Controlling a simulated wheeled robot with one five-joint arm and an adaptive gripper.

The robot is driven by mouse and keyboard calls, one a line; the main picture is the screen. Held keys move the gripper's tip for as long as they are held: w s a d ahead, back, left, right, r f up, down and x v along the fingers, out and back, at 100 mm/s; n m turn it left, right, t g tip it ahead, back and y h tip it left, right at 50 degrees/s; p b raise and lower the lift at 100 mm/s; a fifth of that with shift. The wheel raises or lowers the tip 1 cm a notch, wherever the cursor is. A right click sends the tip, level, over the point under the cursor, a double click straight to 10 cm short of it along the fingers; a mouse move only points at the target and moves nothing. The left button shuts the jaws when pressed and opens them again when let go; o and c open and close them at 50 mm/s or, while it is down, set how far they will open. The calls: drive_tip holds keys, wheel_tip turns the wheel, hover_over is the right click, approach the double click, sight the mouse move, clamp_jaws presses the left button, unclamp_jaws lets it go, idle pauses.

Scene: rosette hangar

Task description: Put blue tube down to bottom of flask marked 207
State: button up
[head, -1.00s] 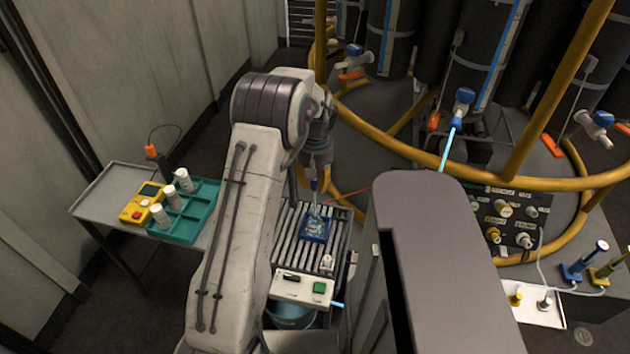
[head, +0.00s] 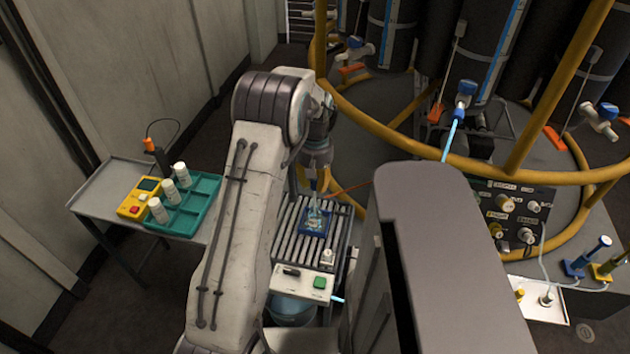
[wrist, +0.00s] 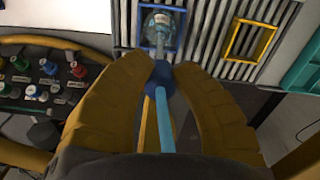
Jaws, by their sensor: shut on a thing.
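My gripper (wrist: 160,78) has two yellow-brown fingers, shut on the dark blue grip of the blue tube (wrist: 165,125). The light blue tube runs back from the grip toward the wrist camera. Just beyond the fingertips is a clear flask (wrist: 176,38) in a blue square frame (wrist: 144,36), its label too small to read. In the head view my gripper (head: 315,176) is above the flask (head: 315,217), which stands in its blue frame (head: 304,231). The grip lines up with the flask's neck. I cannot tell how deep the tube's lower end is.
The flask stands on a slatted rack (head: 285,237) with an empty yellow frame (wrist: 231,38). At left, a table carries a teal tray (head: 205,193) with white bottles and a yellow device (head: 131,208). A valve panel (head: 490,215) and yellow rails (head: 400,138) are at right.

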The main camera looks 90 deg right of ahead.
sight(315, 193)
drive_tip(key=shift+f, duration=0.3)
drive_tip(key=shift+f+b, duration=1.55)
drive_tip(key=shift+f, duration=0.55)
drive_tip(key=o, duration=1.6)
drive_tip(key=shift+r, duration=0.15)
drive_tip(key=shift+r+p, duration=1.9)
drive_tip(key=shift+r, duration=1)
drive_tip(key=shift+s, duration=0.1)
